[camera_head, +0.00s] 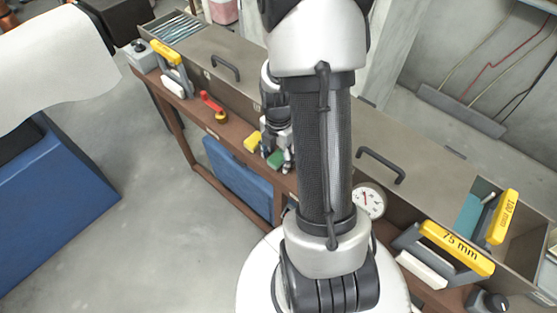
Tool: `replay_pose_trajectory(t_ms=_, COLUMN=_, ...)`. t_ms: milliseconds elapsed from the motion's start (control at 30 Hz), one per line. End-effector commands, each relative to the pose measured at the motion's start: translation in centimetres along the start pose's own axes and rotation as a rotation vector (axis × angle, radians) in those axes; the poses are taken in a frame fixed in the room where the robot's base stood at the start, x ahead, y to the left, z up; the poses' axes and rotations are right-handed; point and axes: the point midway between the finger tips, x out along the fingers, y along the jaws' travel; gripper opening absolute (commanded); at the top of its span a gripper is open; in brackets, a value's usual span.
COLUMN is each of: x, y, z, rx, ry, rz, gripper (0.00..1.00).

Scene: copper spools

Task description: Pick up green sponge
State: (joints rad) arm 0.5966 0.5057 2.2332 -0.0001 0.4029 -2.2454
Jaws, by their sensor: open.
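A small green sponge (274,159) lies on the brown shelf (225,132), partly hidden by my gripper. My gripper (278,163) is open and points down at the sponge. Its fingers appear on either side of the green piece, but I cannot tell whether they touch it. My arm hides the area right of the gripper.
A yellow block (253,142) lies just left of the gripper. A red-handled tool (212,105) and a yellow-topped clamp-like tool (172,67) stand farther left. A grey metal box with a handle (226,67) runs behind. A round dial gauge (370,201) stands right of my arm.

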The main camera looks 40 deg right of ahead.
Motion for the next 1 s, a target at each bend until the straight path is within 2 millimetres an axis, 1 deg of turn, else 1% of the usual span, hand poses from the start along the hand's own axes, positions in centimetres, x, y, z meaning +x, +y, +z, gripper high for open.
replay_pose_trajectory(t_ms=133, x=-0.15, y=0.03, z=0.0, rx=0.0, ry=-0.001, rz=0.001, gripper=0.58)
replay_pose_trajectory(t_ms=733, x=-0.17, y=0.02, z=-0.01, rx=0.0, ry=0.0, rz=0.0, gripper=0.18)
replay_pose_trajectory(t_ms=1000, x=-0.29, y=0.03, z=0.0, rx=0.0, ry=0.0, rz=0.0, gripper=0.18)
